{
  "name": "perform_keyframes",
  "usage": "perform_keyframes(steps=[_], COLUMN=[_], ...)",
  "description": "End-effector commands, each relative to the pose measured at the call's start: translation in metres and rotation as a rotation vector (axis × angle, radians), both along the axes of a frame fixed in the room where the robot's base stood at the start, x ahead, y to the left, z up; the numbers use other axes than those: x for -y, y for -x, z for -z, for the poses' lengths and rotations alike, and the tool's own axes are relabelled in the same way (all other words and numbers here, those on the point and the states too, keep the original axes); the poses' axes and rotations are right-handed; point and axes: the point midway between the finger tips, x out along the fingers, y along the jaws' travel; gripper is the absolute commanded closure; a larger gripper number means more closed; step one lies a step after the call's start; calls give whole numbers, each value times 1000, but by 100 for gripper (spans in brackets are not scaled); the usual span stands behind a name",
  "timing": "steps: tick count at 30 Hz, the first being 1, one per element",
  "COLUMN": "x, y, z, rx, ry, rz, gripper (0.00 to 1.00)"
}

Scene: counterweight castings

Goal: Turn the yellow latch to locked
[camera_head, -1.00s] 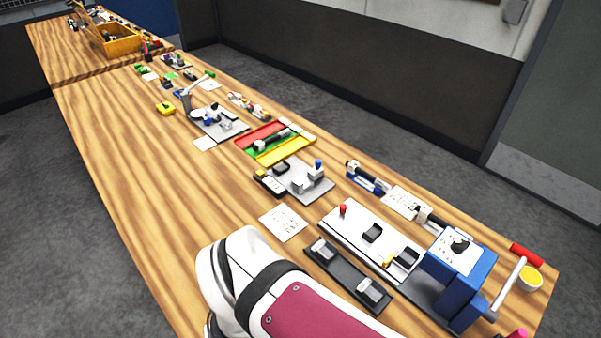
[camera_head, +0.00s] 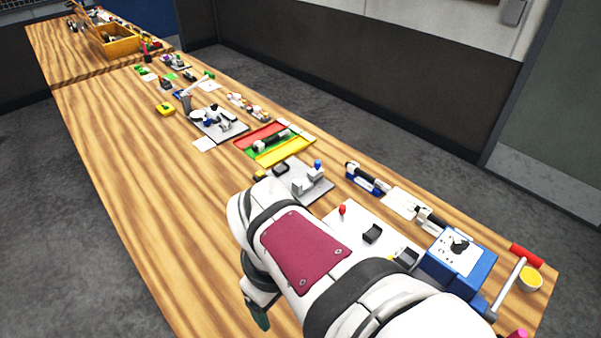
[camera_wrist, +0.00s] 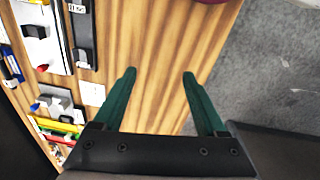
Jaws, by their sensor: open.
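The white panel (camera_head: 350,228) on the bench carries a red knob (camera_head: 342,210) and black blocks (camera_head: 372,233). A small yellow piece, possibly the latch, showed beside the nearer black block a second ago. My arm now covers most of that spot, and I cannot make out the latch or its setting. The white panel (camera_wrist: 57,55) also shows at the left of the wrist view. My gripper (camera_wrist: 159,73) is open and empty, with two teal fingers over bare wood, to the right of the panel. In the head view a teal finger (camera_head: 259,316) shows below my arm.
A dark strip with light blocks (camera_wrist: 80,30) lies between the panel and my fingers in the wrist view. A blue box with a dial (camera_head: 460,262) stands at the panel's near end. A red, green and yellow tray (camera_head: 275,143) lies farther back. The left bench side is clear.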

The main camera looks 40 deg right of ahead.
Motion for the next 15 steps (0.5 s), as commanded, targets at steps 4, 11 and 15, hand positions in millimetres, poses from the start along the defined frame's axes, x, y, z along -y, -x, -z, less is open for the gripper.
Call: perform_keyframes(steps=[4, 11, 15], x=[121, 229, 243], y=[-11, 15, 19], z=[12, 27, 37], rx=[-107, -333, -364], ry=[213, 315, 317], rz=[-650, -1330, -1416], gripper=[26, 26, 26])
